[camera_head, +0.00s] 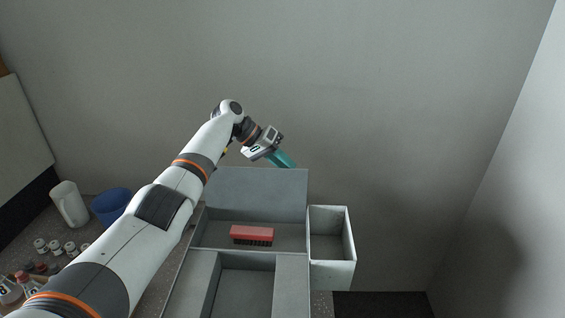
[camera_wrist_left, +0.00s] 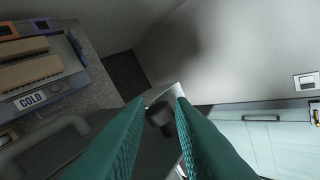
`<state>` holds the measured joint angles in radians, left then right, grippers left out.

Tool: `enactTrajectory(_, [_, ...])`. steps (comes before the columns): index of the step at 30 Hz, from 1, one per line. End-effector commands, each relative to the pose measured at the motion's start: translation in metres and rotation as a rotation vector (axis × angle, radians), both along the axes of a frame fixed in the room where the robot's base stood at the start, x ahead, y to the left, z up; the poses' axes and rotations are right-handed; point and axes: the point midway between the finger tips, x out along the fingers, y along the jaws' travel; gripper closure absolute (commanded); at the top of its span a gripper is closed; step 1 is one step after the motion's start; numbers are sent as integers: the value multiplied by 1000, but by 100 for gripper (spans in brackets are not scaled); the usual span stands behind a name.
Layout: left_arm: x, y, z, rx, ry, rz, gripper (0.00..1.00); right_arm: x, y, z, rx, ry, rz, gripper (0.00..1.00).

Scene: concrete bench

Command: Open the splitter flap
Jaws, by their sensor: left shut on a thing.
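The splitter flap seems to be the flat grey panel (camera_head: 258,190) that stands up at the back of the grey box in the head view. My left gripper (camera_head: 282,160) is at the panel's top edge, its teal fingers partly hidden behind that edge. In the left wrist view, my left gripper (camera_wrist_left: 160,104) is shut on a dark knob (camera_wrist_left: 160,117), which sits between the fingertips. How the knob joins the panel is hidden. My right gripper is in neither view.
A red brush (camera_head: 251,233) lies in the box's back compartment. A pale open bin (camera_head: 347,270) adjoins its right side. A white jug (camera_head: 70,204) and a blue cup (camera_head: 110,205) stand left. The wrist view shows a COLD-labelled box (camera_wrist_left: 58,88) and a pale cabinet (camera_wrist_left: 262,150).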

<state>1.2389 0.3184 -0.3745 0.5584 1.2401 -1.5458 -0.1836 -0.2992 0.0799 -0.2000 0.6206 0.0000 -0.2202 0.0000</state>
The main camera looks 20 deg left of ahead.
Motion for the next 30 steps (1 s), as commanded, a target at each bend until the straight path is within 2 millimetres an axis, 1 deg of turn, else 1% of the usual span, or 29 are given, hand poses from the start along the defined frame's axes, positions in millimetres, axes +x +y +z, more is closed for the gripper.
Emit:
enactTrajectory(1, [-3,0,-12,11,20,-2,74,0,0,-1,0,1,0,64])
enactTrajectory(4, [-3,0,-11,10,18,-2,57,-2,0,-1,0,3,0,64])
enactTrajectory(12, [-2,0,-6,5,12,-2,57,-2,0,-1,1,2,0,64])
enactTrajectory(16, [-3,6,-1,5,9,0,57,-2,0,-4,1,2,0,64])
enactTrajectory(20, [-7,22,13,6,8,0,57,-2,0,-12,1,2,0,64])
enactTrajectory(24, [-12,43,34,6,9,0,57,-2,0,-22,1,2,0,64])
enactTrajectory(30, [-19,68,61,6,13,-1,57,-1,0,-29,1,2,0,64])
